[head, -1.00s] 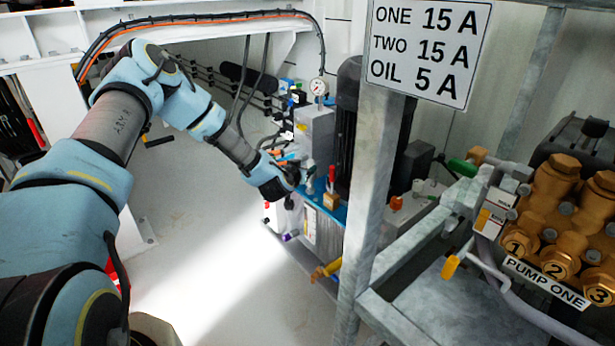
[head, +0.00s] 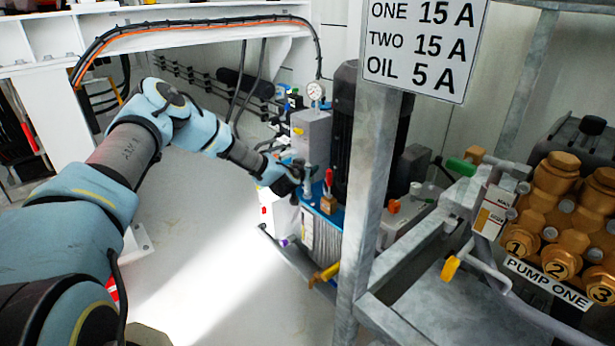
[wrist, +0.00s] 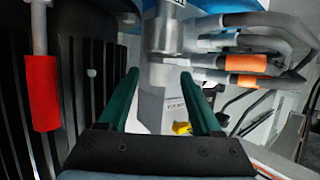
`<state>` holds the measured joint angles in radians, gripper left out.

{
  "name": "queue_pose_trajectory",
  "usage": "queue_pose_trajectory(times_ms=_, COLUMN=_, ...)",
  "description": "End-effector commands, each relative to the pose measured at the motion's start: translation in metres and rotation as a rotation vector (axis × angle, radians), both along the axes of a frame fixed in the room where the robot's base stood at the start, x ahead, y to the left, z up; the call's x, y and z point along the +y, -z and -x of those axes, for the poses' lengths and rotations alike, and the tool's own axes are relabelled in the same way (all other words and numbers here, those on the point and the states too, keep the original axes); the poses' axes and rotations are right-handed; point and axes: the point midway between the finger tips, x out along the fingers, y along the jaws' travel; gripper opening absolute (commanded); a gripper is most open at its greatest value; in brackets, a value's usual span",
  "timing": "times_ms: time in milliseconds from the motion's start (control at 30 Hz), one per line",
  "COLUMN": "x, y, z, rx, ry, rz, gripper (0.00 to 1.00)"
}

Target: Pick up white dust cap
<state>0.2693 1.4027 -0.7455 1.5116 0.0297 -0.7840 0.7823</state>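My gripper (head: 301,180) is at the hydraulic unit, beside a grey upright fitting above its blue top (head: 330,214). In the wrist view my gripper (wrist: 158,75) has two dark green fingers, spread apart. A grey metal cylinder fitting (wrist: 163,37) shows just beyond and between the fingertips, with a paler collar below it. I see no clear grip on anything. I cannot pick out the white dust cap with certainty. A small whitish piece (head: 417,188) shows on the equipment right of the post, but I cannot tell what it is.
A black ribbed motor (head: 345,140) stands close by the gripper. Hoses with orange sleeves (wrist: 246,63) are at right in the wrist view, and a red-sleeved lever (wrist: 41,92) is at left. A galvanized post (head: 372,200) stands right of the unit. Open floor (head: 195,220) lies left.

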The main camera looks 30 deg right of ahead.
Motion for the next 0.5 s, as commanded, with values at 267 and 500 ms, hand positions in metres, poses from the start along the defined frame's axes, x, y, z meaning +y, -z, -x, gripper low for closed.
queue_pose_trajectory(times_ms=267, x=0.0001, y=-0.0001, z=0.0001, rx=0.000, ry=0.000, rz=0.000, gripper=0.33)
queue_pose_trajectory(times_ms=500, x=0.0002, y=0.0000, z=0.0002, rx=0.000, ry=0.000, rz=0.000, gripper=0.06)
